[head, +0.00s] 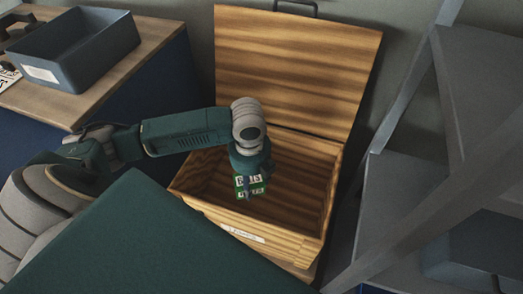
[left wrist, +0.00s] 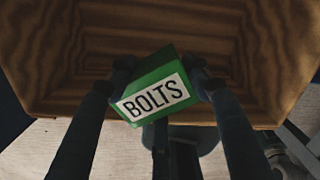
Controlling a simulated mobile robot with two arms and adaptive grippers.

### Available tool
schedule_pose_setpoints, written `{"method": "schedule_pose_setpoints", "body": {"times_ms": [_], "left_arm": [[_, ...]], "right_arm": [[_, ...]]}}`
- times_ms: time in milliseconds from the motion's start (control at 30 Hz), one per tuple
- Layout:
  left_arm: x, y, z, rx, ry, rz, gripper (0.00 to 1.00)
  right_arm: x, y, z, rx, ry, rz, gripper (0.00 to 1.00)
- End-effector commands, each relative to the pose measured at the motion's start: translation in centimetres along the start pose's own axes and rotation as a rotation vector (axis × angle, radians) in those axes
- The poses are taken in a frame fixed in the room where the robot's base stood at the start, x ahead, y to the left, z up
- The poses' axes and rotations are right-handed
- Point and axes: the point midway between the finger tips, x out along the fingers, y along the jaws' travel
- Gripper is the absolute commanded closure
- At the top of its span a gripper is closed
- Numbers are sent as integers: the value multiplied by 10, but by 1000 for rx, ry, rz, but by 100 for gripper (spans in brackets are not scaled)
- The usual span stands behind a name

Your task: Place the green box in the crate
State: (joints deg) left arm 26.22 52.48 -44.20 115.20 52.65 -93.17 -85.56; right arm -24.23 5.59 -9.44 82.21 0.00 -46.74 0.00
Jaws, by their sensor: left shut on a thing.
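The green box (head: 250,183) is small and carries white labels. In the left wrist view the green box (left wrist: 154,92) shows a white label reading BOLTS and sits tilted between the two dark fingers. My left gripper (head: 250,186) is shut on it and holds it over the opening of the crate. The crate (head: 300,238) is striped brown wood with its lid (head: 298,62) standing open at the back and a white label on its front. Its inside looks empty where I can see it; my arm hides part of it. My right gripper is not in view.
A wooden-topped bench (head: 150,42) at the left bears a grey-blue open bin (head: 88,50). A grey metal shelf rack (head: 410,205) stands close to the crate's right side. A grey wall is behind the lid.

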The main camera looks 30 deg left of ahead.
Motion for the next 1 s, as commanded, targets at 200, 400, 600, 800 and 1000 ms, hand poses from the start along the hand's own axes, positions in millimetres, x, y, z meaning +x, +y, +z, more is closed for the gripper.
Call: {"method": "schedule_pose_setpoints", "body": {"times_ms": [200,400,600,800,1000], "left_arm": [[30,4,21,373,25,-15,97],[39,5,30,544,37,-20,97],[64,6,29,582,43,-20,97],[119,8,27,580,44,-18,97],[171,9,24,580,42,-19,97]], "right_arm": [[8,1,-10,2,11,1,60],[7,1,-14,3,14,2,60],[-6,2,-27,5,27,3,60],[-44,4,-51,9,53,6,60],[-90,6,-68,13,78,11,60]]}}
